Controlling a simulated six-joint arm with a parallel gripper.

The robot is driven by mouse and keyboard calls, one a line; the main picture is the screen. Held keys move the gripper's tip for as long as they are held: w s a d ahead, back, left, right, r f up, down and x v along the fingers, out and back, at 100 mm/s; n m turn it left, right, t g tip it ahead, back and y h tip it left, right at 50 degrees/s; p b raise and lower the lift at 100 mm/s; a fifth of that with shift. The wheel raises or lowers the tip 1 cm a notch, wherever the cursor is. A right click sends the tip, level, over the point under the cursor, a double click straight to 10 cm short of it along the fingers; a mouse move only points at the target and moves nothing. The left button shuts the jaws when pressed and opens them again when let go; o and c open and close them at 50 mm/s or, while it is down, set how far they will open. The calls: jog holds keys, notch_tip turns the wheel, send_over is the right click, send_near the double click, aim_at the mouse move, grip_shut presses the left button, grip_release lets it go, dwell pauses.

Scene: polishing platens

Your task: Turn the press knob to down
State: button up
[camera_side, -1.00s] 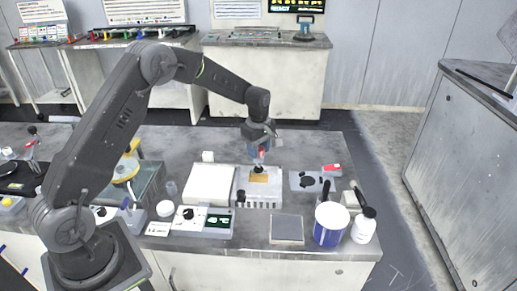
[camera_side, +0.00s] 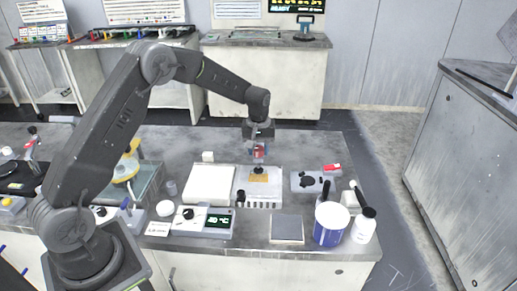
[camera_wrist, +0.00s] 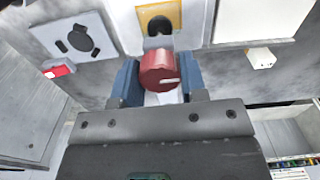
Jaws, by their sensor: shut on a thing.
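The press (camera_side: 270,188) is a white block with a gold plate (camera_side: 259,178) and a black round part (camera_side: 258,170) on it, at the middle of the bench. A red round knob (camera_wrist: 160,72) with a white mark sits between the blue fingers of my gripper (camera_wrist: 158,84) in the wrist view. My gripper (camera_side: 259,152) points down above the press and is shut on this knob. In the wrist view the white mark is at the knob's right. The knob's mount is mostly hidden behind it.
A white slab (camera_side: 209,184) stands close left of the press, and a grey plate with black discs (camera_side: 306,181) lies right. In front are a control box with a display (camera_side: 219,221), a grey square plate (camera_side: 287,228) and a blue-white tub (camera_side: 331,226).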

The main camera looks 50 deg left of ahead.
jog(key=m, duration=0.7)
jog(key=shift+r, duration=0.1)
jog(key=m, duration=0.7)
jog(key=shift+m, duration=0.3)
jog(key=m, duration=1)
jog(key=shift+m, duration=0.4)
jog(key=o, duration=0.9)
